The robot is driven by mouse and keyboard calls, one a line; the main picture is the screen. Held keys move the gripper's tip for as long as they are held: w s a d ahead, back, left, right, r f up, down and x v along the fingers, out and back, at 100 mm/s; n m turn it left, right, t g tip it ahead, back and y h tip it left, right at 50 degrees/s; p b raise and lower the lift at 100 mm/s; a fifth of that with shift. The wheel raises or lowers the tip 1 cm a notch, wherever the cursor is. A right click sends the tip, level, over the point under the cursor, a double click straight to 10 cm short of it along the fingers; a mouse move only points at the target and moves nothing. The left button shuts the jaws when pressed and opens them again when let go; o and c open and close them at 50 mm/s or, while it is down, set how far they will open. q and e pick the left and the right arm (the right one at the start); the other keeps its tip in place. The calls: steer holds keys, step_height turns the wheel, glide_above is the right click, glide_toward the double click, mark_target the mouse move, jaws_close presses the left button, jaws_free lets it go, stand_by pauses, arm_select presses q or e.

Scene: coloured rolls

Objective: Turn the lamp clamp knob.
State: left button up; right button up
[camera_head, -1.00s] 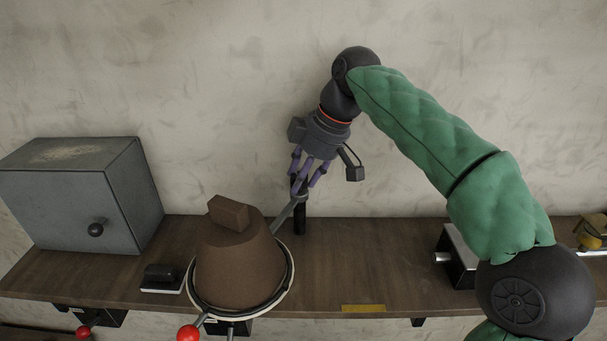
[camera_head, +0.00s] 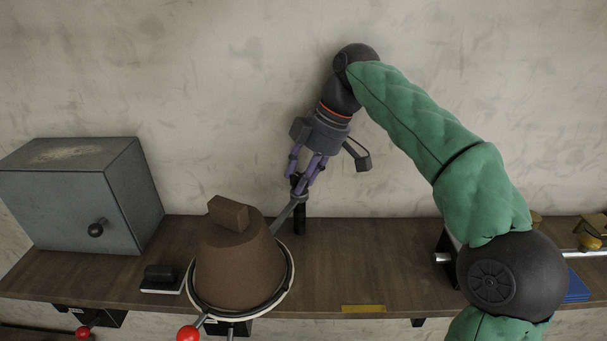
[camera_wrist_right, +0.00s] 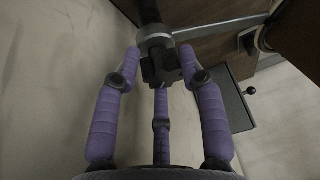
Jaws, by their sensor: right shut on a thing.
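The lamp (camera_head: 240,262) has a brown cone shade with a pale rim and stands at the front left of the shelf. A grey arm (camera_head: 286,213) runs from it to a dark upright post (camera_head: 300,219). My right gripper (camera_head: 300,185) comes down from above at the top of the post. In the right wrist view its purple fingers (camera_wrist_right: 163,75) close around a dark clamp knob (camera_wrist_right: 160,66), below a grey collar (camera_wrist_right: 154,34). The fingers hide part of the knob in the head view. My left gripper is out of view.
A grey cabinet (camera_head: 70,210) with a round black knob stands at the left of the wooden shelf (camera_head: 385,260). A small black block (camera_head: 160,277) lies beside the lamp. Red-ended levers (camera_head: 188,333) stick out at the front. A yellow label (camera_head: 363,309) marks the front edge.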

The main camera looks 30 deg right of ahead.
steer(key=o, duration=1.1)
steer(key=shift+r, duration=0.2)
steer(key=shift+a, duration=0.2)
steer(key=shift+f, duration=0.1)
steer(key=shift+d, duration=0.1)
steer(key=shift+d+r, duration=0.15)
steer(key=shift+r, duration=0.15)
steer(key=shift+a+v, duration=0.2)
steer(key=shift+v, duration=3.2)
steer(key=shift+s+r, duration=0.1)
